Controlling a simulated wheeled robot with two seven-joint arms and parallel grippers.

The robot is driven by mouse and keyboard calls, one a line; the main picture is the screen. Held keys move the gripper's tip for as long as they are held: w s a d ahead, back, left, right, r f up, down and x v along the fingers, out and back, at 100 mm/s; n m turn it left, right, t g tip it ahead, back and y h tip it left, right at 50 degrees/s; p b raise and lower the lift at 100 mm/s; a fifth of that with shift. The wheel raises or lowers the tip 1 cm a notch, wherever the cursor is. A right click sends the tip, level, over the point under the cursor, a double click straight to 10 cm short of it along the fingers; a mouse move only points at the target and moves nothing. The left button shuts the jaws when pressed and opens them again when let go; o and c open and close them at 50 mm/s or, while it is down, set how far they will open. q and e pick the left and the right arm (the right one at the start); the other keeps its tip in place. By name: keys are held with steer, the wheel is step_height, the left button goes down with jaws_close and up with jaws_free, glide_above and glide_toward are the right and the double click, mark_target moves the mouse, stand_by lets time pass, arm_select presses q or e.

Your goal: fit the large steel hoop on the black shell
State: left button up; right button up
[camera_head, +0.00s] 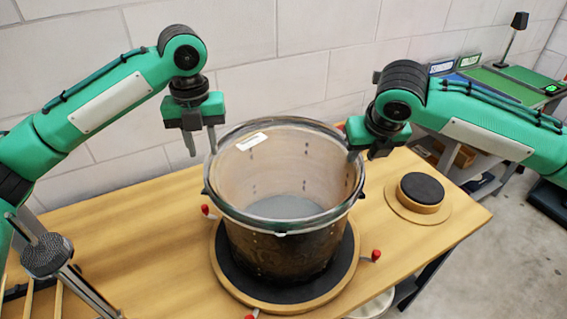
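The black shell (285,260) stands upright on a round dark pad with a wooden rim; its inside is pale wood. The large steel hoop (300,226) is a thin grey ring at the shell's top edge, roughly level and around the mouth. I cannot tell how closely it sits on the shell. My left gripper (200,143) is above the hoop's left back side, fingers pointing down with a clear gap between them, apparently empty. My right gripper (362,154) is at the hoop's right back side, with one finger close to the rim. Its other finger is hard to make out.
Red-tipped clamps (375,256) stick out around the round base (226,275). A small round block with a black top (422,188) sits on the table's right. A metal stand (48,256) is at front left. The wooden table (130,240) is clear left of the base.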

arm_select(q)
step_height(320, 180, up, 10)
steer(key=shift+d, duration=0.2)
arm_select(e)
steer(key=v, duration=1.2)
steer(key=shift+d, duration=0.1)
stand_by(0.4)
